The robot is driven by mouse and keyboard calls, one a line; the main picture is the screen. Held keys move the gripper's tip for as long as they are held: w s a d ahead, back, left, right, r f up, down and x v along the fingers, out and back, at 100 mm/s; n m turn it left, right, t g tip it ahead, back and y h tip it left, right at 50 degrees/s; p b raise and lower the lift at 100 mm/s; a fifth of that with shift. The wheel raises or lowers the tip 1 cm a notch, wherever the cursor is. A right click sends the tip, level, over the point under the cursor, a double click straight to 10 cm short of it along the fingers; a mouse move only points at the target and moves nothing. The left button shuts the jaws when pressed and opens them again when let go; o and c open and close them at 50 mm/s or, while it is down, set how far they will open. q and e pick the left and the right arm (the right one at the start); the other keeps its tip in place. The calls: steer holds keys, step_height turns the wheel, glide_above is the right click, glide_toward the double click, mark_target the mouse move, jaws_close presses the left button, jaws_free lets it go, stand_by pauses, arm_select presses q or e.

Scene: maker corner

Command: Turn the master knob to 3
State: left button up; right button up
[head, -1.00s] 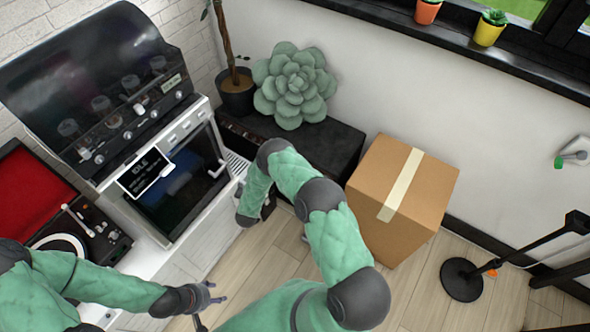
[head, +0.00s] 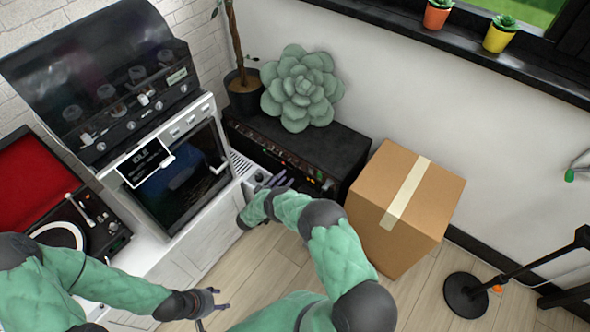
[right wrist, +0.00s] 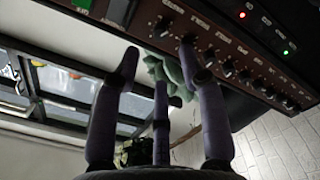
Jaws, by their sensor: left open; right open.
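A black amplifier (head: 330,150) stands against the wall with a row of small knobs on its front panel. In the right wrist view the panel (right wrist: 215,25) runs across the top right, with several dark knobs (right wrist: 228,68) and lit red and green lamps. The printed labels are too small to read, so I cannot tell which is the master knob or its setting. My right gripper (head: 276,182) is open in front of the amplifier. Its fingers (right wrist: 158,62) point at the panel, one overlapping the knob row; contact is unclear. My left gripper (head: 212,303) is open, low over the floor.
A succulent (head: 300,88) sits on the amplifier. A cardboard box (head: 408,205) stands close to its right. A white machine (head: 205,225) with an open dark lid and a turntable (head: 95,225) are to the left. A microphone stand (head: 500,275) is at far right.

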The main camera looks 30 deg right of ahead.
mark_target(297, 166)
steer(key=b+x, duration=0.1)
steer(key=x, duration=0.6)
steer(key=shift+w+d+b, duration=0.15)
steer(key=shift+d+b, duration=0.1)
steer(key=shift+b, duration=0.15)
jaws_close()
